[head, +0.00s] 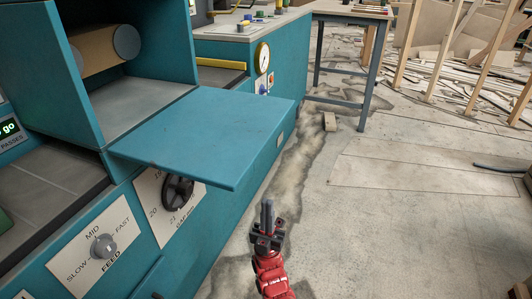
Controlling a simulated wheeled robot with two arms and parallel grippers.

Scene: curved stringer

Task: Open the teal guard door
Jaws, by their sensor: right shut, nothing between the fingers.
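The teal guard door (205,130) is a flat panel at the front of the teal machine. It stands out level from the lower edge of an open bay, and the bay's inside (145,100) shows behind it. My right gripper (267,208) is red with dark fingers. It is shut and empty, pointing up, in front of and below the door's near right corner, apart from it in the picture. My left gripper is not in view.
Below the door are a black gap dial (178,190) and a feed knob (104,246). A round gauge (263,58) is on the machine's side. A table (350,12) stands behind. A small block (330,121) lies on the dusty floor. The floor at right is mostly clear; planks lie further back.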

